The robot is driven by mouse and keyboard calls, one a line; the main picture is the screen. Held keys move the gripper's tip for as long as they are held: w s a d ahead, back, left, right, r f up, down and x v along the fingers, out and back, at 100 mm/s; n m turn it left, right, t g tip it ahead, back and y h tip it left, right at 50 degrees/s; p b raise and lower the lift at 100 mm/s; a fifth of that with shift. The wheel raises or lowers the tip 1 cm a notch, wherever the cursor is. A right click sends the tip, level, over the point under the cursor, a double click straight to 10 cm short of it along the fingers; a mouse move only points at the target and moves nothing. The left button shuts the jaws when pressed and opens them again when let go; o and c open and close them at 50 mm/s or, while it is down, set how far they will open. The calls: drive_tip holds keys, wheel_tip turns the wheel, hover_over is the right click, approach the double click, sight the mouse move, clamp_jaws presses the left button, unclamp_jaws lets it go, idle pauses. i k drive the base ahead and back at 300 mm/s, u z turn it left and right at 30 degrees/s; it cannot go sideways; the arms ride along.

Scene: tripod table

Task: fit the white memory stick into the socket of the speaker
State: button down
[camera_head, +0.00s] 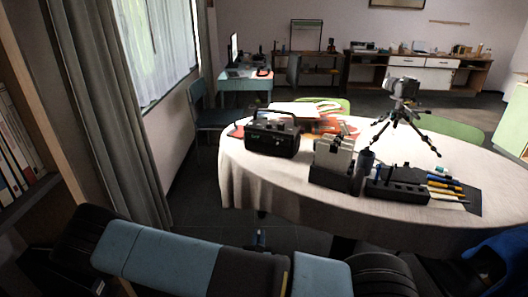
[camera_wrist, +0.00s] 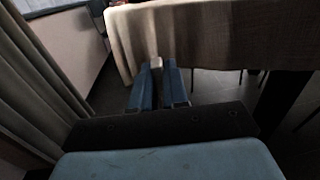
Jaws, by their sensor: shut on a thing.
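My gripper (camera_wrist: 156,80) has two blue fingers, shut on a small pale stick, the white memory stick (camera_wrist: 156,62), whose end shows between the fingertips. In the head view my gripper (camera_head: 260,238) is small and low, in front of the table's near left edge and below the tabletop. The stick cannot be made out there. The speaker (camera_head: 272,139) is a black box with a handle on the left part of the table, well apart from my gripper. Its socket is too small to make out. The speaker is not recognisable in the wrist view.
The oval table (camera_head: 238,182) has a pale cloth hanging down its side. On it stand a dark holder (camera_head: 332,178), a black pen tray (camera_head: 396,190) and a camera on a tripod (camera_head: 404,92). A grey curtain (camera_head: 105,110) hangs at left. Dark floor lies between.

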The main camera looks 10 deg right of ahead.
sight(282, 134)
drive_tip(key=z, duration=0.1)
drive_tip(key=i, duration=0.8)
drive_tip(key=u, duration=1.55)
drive_tip(key=k, duration=0.9)
drive_tip(key=z, duration=0.35)
drive_tip(key=i, duration=0.75)
drive_tip(key=u, duration=0.15)
